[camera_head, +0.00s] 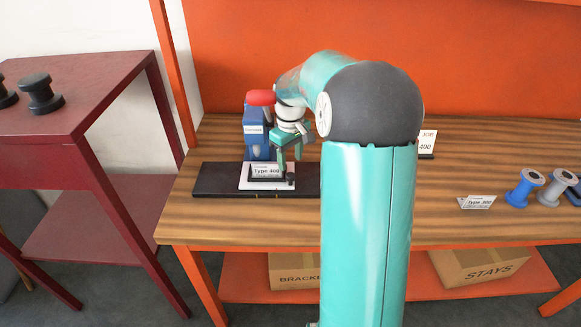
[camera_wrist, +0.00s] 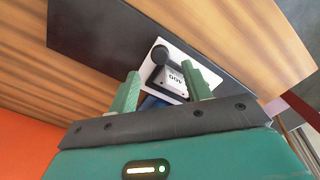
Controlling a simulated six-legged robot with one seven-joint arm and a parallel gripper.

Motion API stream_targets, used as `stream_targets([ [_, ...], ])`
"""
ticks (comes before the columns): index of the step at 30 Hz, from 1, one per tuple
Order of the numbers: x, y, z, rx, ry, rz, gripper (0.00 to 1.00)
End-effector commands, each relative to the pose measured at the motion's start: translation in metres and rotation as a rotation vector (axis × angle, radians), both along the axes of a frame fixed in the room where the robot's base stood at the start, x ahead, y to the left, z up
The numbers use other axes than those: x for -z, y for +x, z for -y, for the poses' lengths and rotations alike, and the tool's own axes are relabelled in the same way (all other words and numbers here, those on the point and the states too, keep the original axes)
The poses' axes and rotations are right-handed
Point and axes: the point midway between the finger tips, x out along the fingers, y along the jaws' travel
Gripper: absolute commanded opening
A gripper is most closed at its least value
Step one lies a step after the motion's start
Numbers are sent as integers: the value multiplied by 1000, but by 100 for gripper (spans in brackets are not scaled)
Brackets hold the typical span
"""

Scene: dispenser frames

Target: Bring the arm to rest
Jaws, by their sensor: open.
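My arm reaches over the wooden table (camera_head: 460,180), bent at a dark grey joint. My gripper (camera_head: 290,160) is open and points down over a dark block labelled "Type 400" (camera_head: 266,172). In the wrist view, my gripper (camera_wrist: 160,73) has its two green fingers apart, with the labelled block (camera_wrist: 172,78) and its black knob (camera_wrist: 160,53) showing beyond and between them. Nothing shows gripped. The block sits on a white plate (camera_head: 246,184) on a black board (camera_head: 215,180). Whether the fingers touch anything is unclear.
A blue dispenser (camera_head: 251,150) with a red top (camera_head: 261,97) stands right behind my gripper. A "JOB 400" card (camera_head: 428,142) is at the right, partly hidden by my arm. Spools (camera_head: 524,188) and a "Type 300" card (camera_head: 477,202) stand further right. A maroon stand (camera_head: 80,115) is at left.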

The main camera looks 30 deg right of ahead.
Motion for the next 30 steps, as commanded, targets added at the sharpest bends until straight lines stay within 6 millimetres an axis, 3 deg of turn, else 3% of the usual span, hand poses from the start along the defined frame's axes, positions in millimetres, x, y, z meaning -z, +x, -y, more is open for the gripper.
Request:
stream_targets([
  [6, -20, 0, 0, 1, 1, 0, 49],
  [30, -20, -2, 0, 1, 1, -1, 49],
])
